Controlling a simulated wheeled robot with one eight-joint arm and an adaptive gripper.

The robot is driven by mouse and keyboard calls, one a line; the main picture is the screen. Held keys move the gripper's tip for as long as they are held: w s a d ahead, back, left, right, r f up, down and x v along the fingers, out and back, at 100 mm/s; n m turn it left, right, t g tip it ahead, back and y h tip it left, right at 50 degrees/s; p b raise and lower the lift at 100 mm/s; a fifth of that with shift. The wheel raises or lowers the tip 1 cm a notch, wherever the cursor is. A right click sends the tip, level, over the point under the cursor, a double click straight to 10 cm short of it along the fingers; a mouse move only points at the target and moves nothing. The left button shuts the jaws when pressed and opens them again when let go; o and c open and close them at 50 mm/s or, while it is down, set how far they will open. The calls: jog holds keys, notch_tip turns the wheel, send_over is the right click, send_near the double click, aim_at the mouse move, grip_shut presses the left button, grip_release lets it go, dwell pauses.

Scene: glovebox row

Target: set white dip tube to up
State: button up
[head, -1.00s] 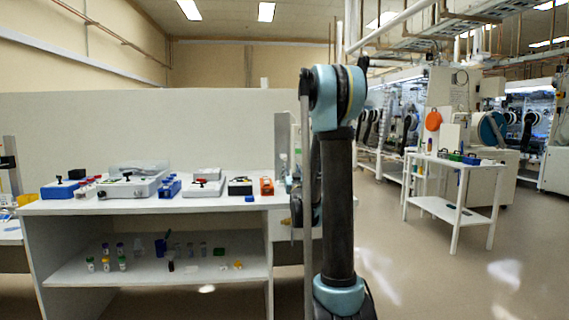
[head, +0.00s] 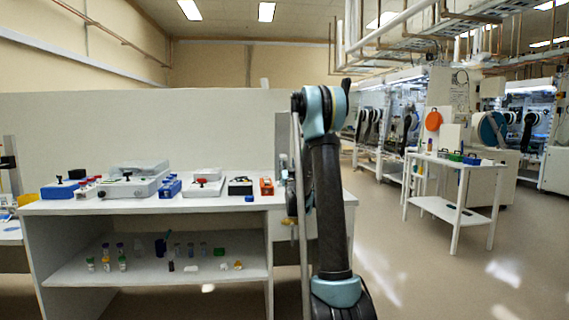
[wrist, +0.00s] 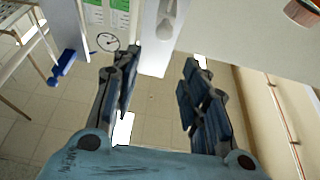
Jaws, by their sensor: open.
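My gripper (wrist: 162,60) is open and empty in the wrist view, its two dark fingers well apart. Beyond the fingertips is a white upright panel (wrist: 150,58) with a pale rounded shape (wrist: 168,22) on it. I cannot tell whether this shape is the white dip tube, nor which way it is set. No dip tube can be clearly made out in the head view. There my arm stands in front of the right end of the white bench (head: 120,208) and hides my gripper.
Blue, grey and orange boxes stand on the bench, including an orange one (head: 266,186) near my arm. Small vials (head: 107,264) stand on its lower shelf. A white cart (head: 455,162) stands at right, with open floor (head: 410,265) before it.

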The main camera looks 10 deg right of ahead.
aim_at(285, 159)
jog(key=shift+w+r, duration=0.2)
jog(key=shift+w, duration=1.55)
jog(key=shift+w+r, duration=0.15)
jog(key=shift+w, duration=1.65)
jog(key=shift+w+r, duration=0.2)
jog(key=shift+w, duration=1.55)
jog(key=shift+c, duration=0.3)
grip_shut()
